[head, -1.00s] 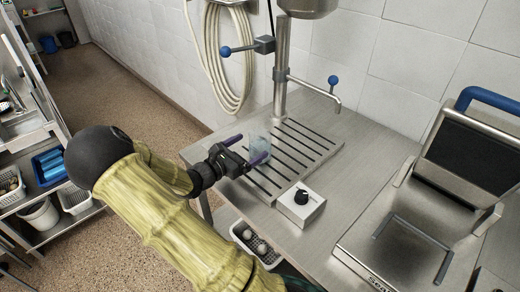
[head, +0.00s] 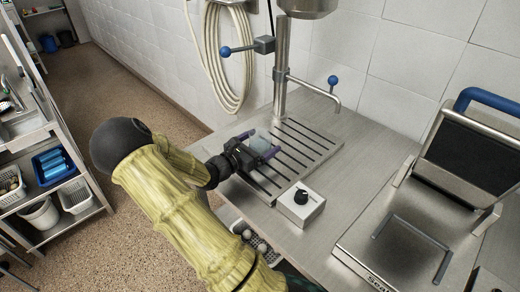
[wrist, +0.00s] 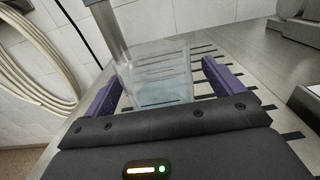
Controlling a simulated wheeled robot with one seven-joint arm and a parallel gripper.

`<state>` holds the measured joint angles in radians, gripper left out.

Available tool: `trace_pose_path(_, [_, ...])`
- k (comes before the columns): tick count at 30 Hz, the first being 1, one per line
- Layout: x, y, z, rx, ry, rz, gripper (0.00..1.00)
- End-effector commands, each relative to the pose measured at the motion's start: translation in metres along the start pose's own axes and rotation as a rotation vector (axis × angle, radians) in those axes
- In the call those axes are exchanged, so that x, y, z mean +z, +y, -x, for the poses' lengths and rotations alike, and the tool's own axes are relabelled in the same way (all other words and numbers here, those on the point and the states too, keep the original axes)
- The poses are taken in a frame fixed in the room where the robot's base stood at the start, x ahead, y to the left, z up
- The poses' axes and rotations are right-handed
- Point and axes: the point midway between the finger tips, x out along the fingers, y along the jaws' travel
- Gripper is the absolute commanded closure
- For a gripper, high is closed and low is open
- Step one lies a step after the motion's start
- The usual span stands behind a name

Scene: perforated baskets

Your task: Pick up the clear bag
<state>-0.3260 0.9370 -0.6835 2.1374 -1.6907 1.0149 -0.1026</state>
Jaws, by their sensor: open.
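The clear bag (head: 261,142) is a see-through, pale bluish bag standing on the slotted metal drain plate. It also shows in the wrist view (wrist: 158,78), upright, with the slots visible through it. My gripper (head: 258,146) is open, with its purple fingers low over the plate. In the wrist view the fingers (wrist: 160,88) stand left and right of the bag, and the bag lies between or just beyond their tips. I cannot tell whether either finger touches it. The gripper body hides the bag's near lower part in the head view.
A metal column with a spout (head: 281,70) rises behind the bag. A dial box (head: 301,205) stands at the plate's front right. A press with a blue handle (head: 490,98) is at the right. A coiled hose (head: 228,60) hangs on the wall.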

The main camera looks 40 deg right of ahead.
Motion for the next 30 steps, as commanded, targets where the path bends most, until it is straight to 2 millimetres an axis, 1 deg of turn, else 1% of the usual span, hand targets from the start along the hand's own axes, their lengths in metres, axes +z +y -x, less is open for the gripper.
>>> trace_pose_path(4, [0.000,0.000,0.000,0.000,0.000,0.000,0.07])
trace_pose_path(8, [0.000,0.000,0.000,0.000,0.000,0.000,0.33])
trace_pose_path(9, [0.000,0.000,0.000,0.000,0.000,0.000,0.41])
trace_pose_path(12, [0.000,0.000,0.000,0.000,0.000,0.000,0.59])
trace_pose_path(19, [0.001,0.000,0.000,-0.001,-0.001,-0.001,0.59])
trace_pose_path(23, [0.008,0.000,0.000,0.000,0.000,-0.004,0.59])
trace_pose_path(26, [0.021,0.000,0.000,0.000,0.000,-0.004,0.59])
trace_pose_path(30, [0.046,0.001,0.001,0.001,0.000,-0.007,0.59])
